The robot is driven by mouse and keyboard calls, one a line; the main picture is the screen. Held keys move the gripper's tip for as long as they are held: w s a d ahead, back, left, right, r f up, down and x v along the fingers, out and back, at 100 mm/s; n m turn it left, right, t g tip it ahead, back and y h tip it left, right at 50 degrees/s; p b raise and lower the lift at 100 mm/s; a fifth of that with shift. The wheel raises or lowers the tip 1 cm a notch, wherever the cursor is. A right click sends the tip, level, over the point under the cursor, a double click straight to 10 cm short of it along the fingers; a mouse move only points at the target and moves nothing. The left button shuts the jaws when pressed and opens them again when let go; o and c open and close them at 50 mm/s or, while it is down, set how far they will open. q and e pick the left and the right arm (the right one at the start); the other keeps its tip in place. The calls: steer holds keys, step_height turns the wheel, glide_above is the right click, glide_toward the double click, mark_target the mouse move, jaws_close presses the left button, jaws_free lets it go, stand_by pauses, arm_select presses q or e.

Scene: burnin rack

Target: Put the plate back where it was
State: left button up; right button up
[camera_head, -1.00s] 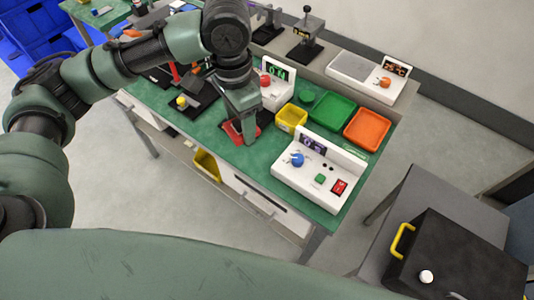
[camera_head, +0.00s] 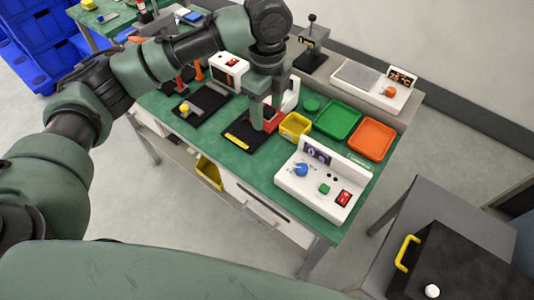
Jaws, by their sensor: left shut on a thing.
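My left gripper (camera_head: 264,122) reaches down over the green bench and is shut on a red, flat-looking piece (camera_head: 273,124), which I take to be the plate. The gripper's fingers hide part of the red piece. It is just left of the small yellow bin (camera_head: 294,127); I cannot tell whether it touches the bin or the bench. A black base (camera_head: 239,141) with a yellow label lies on the bench just left of and in front of the gripper. My right gripper is not in view.
A green tray (camera_head: 338,119) and an orange tray (camera_head: 371,139) stand right of the yellow bin. A white control box (camera_head: 317,185) with a blue knob is at the front right. Another black fixture (camera_head: 203,104) is to the left. A white scale (camera_head: 360,76) stands behind.

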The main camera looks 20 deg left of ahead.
mark_target(267, 159)
arm_select(q)
step_height(267, 159, down, 17)
steer(key=shift+f+p, duration=0.1)
steer(key=shift+p, duration=0.6)
steer(key=shift+f, duration=0.1)
steer(key=o, duration=1.5)
step_height(267, 159, up, 12)
steer(key=b, duration=0.1)
steer(key=shift+r+b, duration=0.2)
steer(key=shift+b, duration=0.1)
